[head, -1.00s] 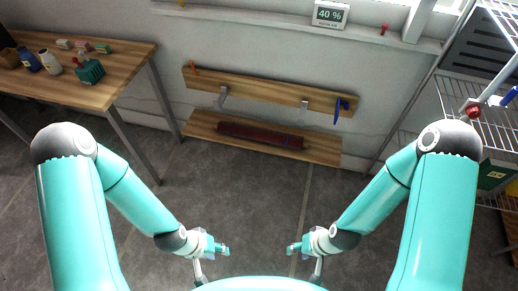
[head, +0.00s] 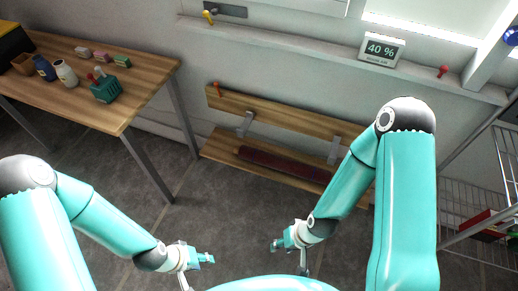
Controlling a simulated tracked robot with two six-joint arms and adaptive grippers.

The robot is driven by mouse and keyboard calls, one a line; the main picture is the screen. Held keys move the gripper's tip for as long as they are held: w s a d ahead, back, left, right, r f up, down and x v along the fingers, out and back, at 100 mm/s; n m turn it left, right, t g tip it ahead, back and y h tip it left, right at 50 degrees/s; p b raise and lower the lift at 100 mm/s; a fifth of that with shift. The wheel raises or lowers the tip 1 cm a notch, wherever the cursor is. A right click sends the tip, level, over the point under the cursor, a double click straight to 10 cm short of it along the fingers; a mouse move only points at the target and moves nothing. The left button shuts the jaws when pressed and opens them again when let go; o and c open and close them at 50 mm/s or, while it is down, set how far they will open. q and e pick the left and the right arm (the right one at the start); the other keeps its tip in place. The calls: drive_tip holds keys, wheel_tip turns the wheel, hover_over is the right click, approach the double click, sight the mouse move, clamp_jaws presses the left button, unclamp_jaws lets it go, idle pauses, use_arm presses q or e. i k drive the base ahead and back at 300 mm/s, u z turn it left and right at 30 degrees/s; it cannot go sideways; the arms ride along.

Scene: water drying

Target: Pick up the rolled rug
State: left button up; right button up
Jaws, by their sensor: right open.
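The rolled rug (head: 283,164) is a long dark red roll lying on the wooden bench seat (head: 222,146) against the wall. Its right end is partly hidden behind my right arm. My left gripper (head: 205,259) is low in the picture, in front of the bench and well short of the rug. I cannot tell from its jaws whether it is open or shut. My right gripper (head: 277,244) is open, below the rug in the picture and apart from it. Nothing shows in either gripper.
A wire shelf (head: 480,240) stands at the right. A display reading 40 % (head: 382,50) is on the window ledge. The grey floor before the bench is clear.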

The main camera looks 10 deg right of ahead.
sight(310, 173)
drive_tip(key=z, duration=0.05)
drive_tip(key=i, duration=1.25)
drive_tip(key=z, duration=0.45)
